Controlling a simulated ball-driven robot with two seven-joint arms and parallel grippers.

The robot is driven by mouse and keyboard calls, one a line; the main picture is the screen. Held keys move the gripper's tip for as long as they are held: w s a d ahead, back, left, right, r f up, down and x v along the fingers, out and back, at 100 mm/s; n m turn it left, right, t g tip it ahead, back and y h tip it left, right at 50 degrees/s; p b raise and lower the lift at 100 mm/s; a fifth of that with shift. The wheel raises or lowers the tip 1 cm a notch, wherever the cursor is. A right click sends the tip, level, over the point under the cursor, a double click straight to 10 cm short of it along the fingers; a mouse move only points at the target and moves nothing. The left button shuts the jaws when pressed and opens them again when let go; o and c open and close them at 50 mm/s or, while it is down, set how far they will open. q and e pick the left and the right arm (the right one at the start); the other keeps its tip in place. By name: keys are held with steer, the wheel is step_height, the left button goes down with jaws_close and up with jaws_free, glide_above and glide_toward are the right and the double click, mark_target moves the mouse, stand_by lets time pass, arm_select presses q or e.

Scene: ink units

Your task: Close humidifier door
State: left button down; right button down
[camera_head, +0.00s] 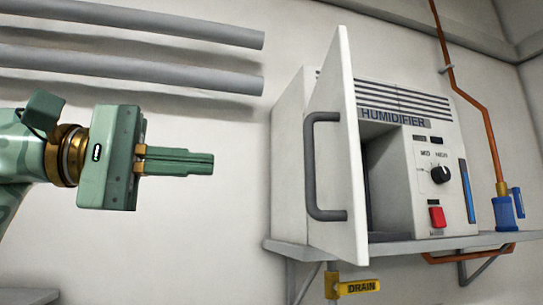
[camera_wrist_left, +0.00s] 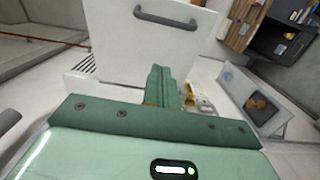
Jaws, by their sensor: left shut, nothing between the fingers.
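The white humidifier (camera_head: 400,150) stands on a grey wall shelf. Its white door (camera_head: 345,190) is swung open towards me, so the dark compartment (camera_head: 385,185) shows to its right. A dark grey bar handle (camera_head: 309,165) is on the door's outer face. My left gripper (camera_head: 212,163) is shut and empty, to the left of the door and apart from it, pointing right. In the left wrist view the gripper (camera_wrist_left: 162,72) shows below the door (camera_wrist_left: 150,40) and its handle (camera_wrist_left: 175,22). My right gripper is in neither view.
The grey shelf (camera_head: 400,247) runs under the humidifier, with a yellow drain handle (camera_head: 357,287) below it. Grey pipes (camera_head: 130,68) run along the wall at upper left. A copper pipe (camera_head: 470,90) and blue fitting (camera_head: 508,212) are at right. Space between gripper and door is clear.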

mark_target(310, 159)
arm_select(q)
steer(key=d+p, duration=0.2)
steer(key=d, duration=0.7)
steer(key=shift+s+d, duration=0.25)
steer(key=shift+d, duration=0.1)
